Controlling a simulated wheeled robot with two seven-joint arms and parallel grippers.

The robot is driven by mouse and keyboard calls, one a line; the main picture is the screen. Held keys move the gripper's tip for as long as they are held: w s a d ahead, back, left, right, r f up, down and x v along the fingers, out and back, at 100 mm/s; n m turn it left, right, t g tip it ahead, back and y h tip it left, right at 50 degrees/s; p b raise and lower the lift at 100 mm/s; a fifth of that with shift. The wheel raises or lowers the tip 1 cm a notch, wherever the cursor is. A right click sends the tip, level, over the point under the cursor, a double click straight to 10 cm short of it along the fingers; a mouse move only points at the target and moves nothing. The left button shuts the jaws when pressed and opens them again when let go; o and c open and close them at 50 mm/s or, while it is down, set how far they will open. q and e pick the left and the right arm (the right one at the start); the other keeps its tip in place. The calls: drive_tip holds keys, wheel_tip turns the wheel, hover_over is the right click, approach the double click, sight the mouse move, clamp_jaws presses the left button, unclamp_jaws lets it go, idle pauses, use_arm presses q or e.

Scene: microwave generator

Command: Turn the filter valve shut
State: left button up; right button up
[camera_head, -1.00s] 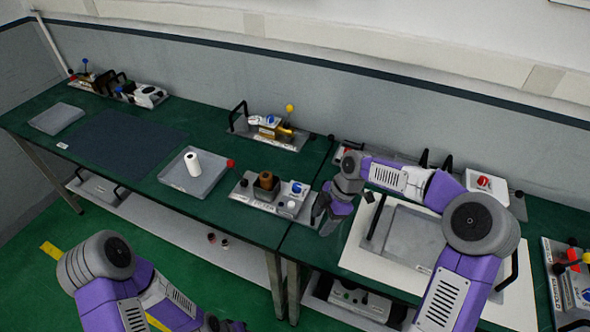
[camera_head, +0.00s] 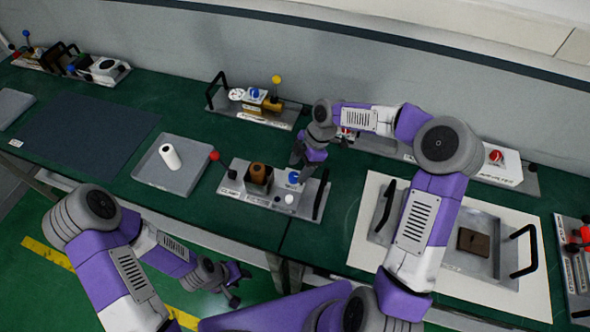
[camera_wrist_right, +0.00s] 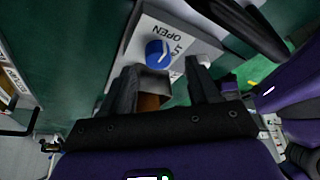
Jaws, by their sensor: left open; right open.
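A blue knob (camera_wrist_right: 158,53) sits on a white plate marked "OPEN" and a partly hidden second word in the right wrist view. In the head view the blue knob (camera_head: 293,177) is on the front module with the brown cylinder. I cannot read whether this plate is named filter valve. My right gripper (camera_wrist_right: 163,85) is open; its fingers point towards the plate, with the knob just beyond and between them, apart from it. In the head view my right gripper (camera_head: 306,160) hangs right above the knob. My left gripper (camera_head: 234,284) is open and empty, low in front of the table.
A brown cylinder (camera_head: 258,174) and a black handle (camera_head: 321,200) flank the knob. Another module with a blue knob (camera_head: 254,93) and yellow ball stands behind. A grey tray (camera_head: 185,180) with a white cylinder is left. A tray with handles (camera_head: 440,245) lies right on a white board.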

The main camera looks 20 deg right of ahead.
sight(294, 176)
drive_tip(key=shift+x, duration=1.6)
drive_tip(key=shift+w, duration=0.1)
drive_tip(key=shift+c, duration=0.4)
drive_tip(key=c, duration=1)
